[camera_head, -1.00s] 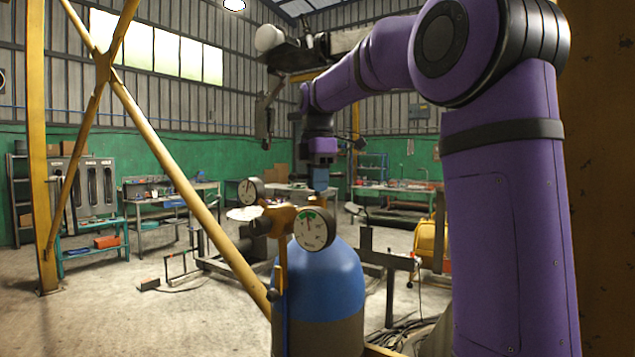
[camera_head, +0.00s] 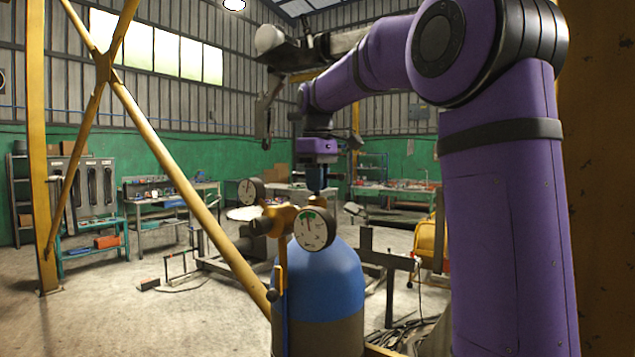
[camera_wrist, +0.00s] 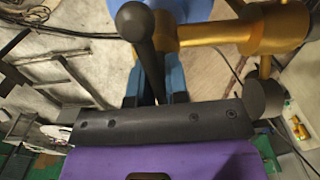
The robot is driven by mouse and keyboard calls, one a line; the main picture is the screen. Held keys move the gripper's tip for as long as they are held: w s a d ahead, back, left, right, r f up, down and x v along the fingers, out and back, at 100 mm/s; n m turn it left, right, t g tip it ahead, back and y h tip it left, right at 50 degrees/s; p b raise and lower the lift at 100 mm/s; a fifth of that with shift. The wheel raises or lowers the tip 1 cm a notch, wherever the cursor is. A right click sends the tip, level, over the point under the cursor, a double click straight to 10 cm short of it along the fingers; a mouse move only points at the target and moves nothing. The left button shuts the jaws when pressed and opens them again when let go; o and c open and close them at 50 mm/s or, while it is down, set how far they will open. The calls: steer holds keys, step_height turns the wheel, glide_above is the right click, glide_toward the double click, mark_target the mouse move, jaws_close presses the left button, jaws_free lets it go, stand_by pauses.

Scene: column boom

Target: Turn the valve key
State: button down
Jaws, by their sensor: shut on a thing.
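A blue gas cylinder (camera_head: 338,277) stands upright in the middle of the head view. A brass valve body (camera_head: 281,219) sits on its top and shows large in the wrist view (camera_wrist: 235,35). A dark valve key (camera_wrist: 146,50), a rod with a round knob, runs out between my blue fingers at the valve in the wrist view. My gripper (camera_wrist: 156,86) is shut on this key. In the head view my gripper (camera_head: 317,187) points down just above the valve; the key is too small or hidden there to make out.
Two round gauges, a front one (camera_head: 315,229) and a left one (camera_head: 251,191), stick out from the valve. A yellow diagonal brace (camera_head: 180,180) crosses left of the cylinder. A dark metal frame (camera_head: 385,262) stands to its right. Workbenches line the back wall.

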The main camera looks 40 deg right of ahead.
steer(key=shift+m, duration=1.3)
steer(key=c, duration=1)
jaws_free()
step_height(320, 180, up, 11)
steer(key=shift+f, duration=0.1)
